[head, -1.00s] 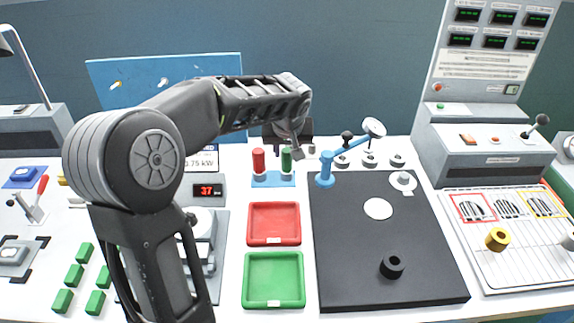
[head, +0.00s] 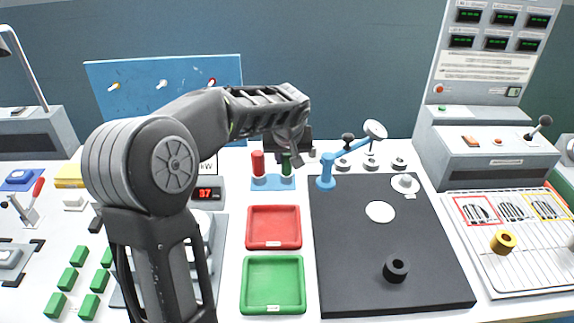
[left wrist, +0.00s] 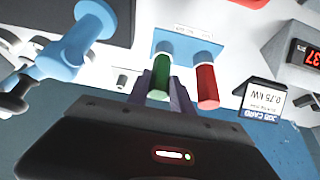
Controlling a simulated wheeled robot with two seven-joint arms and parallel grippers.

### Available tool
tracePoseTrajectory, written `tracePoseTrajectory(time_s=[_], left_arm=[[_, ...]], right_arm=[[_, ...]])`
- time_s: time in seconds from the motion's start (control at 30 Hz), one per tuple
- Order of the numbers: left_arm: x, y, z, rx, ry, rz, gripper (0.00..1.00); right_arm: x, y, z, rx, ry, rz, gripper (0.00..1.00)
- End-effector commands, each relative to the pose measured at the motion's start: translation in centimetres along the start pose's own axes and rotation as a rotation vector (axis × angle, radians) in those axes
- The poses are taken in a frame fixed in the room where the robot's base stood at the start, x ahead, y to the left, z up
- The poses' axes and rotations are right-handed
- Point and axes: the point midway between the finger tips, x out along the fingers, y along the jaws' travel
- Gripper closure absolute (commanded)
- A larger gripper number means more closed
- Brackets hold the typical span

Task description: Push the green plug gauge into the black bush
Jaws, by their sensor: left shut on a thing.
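The green plug gauge (head: 286,168) stands upright in a blue holder (head: 272,184), just right of a red plug gauge (head: 258,164). My left gripper (left wrist: 161,92) is shut on the green gauge's upper part. In the left wrist view the green gauge (left wrist: 161,73) shows between the two fingers, its lower end at the holder. In the head view my gripper and wrist partly hide its top. The black bush (head: 396,276) stands on the front part of the black mat (head: 350,285), its hole facing up. My right gripper is not in view.
A blue post with an arm (head: 326,172) stands at the mat's back left corner, close to the right of the holder. Red (head: 273,245) and green (head: 246,285) trays lie in front of the holder. The mat around the bush is clear.

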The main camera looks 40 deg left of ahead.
Motion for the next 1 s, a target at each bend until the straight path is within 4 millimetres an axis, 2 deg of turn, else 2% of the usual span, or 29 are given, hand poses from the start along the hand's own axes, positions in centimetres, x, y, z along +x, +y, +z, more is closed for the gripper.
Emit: tracePoseTrajectory(time_s=[0.1,0.47,1.0], left_arm=[[0.0,0.0,0.0,0.0,0.0,0.0,1.0],[-0.3,0.0,-0.2,0.0,0.001,0.0,1.0],[-3.4,0.0,-1.9,0.0,0.001,0.001,1.0]], right_arm=[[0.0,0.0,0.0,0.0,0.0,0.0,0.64],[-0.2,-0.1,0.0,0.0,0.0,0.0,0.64],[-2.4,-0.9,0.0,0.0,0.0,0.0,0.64]])
